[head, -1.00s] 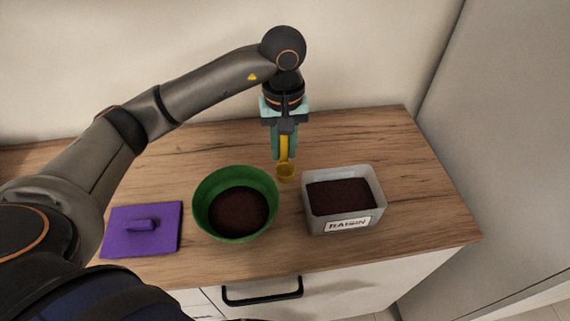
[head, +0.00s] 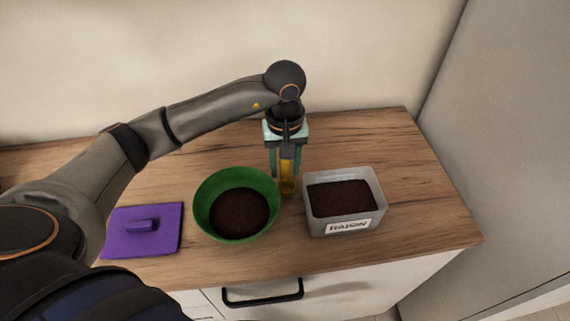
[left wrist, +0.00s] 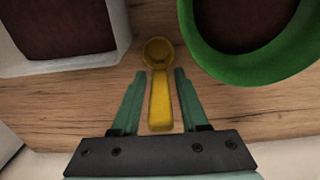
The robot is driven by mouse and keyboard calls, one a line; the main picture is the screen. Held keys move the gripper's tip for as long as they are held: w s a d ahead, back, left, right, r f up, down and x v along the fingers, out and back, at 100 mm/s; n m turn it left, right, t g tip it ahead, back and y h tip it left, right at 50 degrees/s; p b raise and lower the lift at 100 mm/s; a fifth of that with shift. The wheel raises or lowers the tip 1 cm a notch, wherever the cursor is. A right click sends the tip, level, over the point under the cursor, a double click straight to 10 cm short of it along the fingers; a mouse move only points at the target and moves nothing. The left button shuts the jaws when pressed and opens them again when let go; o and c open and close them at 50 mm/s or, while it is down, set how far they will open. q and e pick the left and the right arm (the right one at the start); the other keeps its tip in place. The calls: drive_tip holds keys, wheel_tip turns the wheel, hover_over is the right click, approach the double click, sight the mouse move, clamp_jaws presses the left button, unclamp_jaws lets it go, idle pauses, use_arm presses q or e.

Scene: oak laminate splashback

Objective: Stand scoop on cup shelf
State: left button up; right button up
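The yellow scoop (head: 287,180) is at the counter between the green bowl and the raisin bin. In the left wrist view the scoop (left wrist: 160,95) has its round cup pointing away from the gripper and its handle between the fingers. My left gripper (head: 286,172) points down around the handle. In the left wrist view its green fingers (left wrist: 160,88) are spread, with a gap on each side of the handle. I cannot tell exactly how the scoop's base rests on the wood. No cup shelf is recognisable. My right gripper is not in view.
The green bowl (head: 270,187) with dark contents stands just left of the scoop. The grey bin labelled RAISIN (head: 347,225), also with dark contents, stands to the right. A purple lid (head: 165,245) lies at far left. The wooden counter (head: 415,180) is clear at the right and back.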

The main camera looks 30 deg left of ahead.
use_arm(q)
drive_tip(key=shift+o, duration=0.8)
